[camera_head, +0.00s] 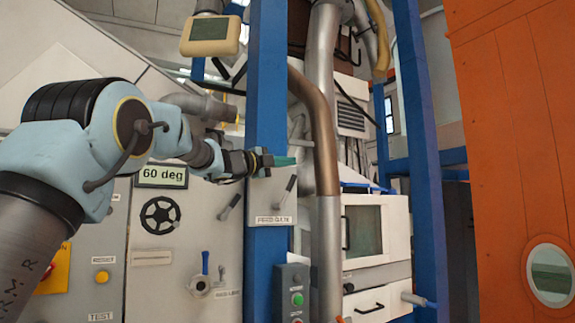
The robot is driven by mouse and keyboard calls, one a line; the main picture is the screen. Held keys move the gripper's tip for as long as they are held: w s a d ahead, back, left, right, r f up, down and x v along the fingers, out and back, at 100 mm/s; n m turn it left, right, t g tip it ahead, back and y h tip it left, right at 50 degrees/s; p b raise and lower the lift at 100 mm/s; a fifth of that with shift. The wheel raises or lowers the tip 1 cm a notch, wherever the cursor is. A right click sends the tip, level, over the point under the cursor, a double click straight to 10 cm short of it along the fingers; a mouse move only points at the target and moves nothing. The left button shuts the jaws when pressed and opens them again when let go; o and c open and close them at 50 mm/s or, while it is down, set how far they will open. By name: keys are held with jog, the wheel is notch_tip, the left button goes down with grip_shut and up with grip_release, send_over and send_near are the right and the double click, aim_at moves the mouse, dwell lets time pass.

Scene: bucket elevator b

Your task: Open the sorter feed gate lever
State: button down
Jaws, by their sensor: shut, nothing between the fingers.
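The feed gate lever (288,190) is a dark handle on a light plate (264,206), which is fixed to a blue upright post. The label on the plate is small and appears to read "FEED GATE". The lever's handle leans up and to the right. My gripper (287,161) has greenish fingertips and is shut and empty. It points right, just above the top of the lever in the picture. I cannot tell whether it touches the handle or how far apart they are in depth.
A brown and grey pipe (328,165) runs down just right of the lever. Left is a panel with a "60 deg" display (161,176), a black handwheel (160,215) and another lever (230,206). A button box (291,290) sits below the plate. An orange wall (510,130) stands right.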

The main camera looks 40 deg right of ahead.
jog(key=s+a+r+b, duration=0.1)
jog(key=a+r+b, duration=0.1)
jog(key=a+r, duration=0.4)
jog(key=a, duration=0.2)
jog(key=shift+a+r, duration=0.3)
jog(key=shift+a, duration=0.1)
jog(key=shift+s, duration=0.1)
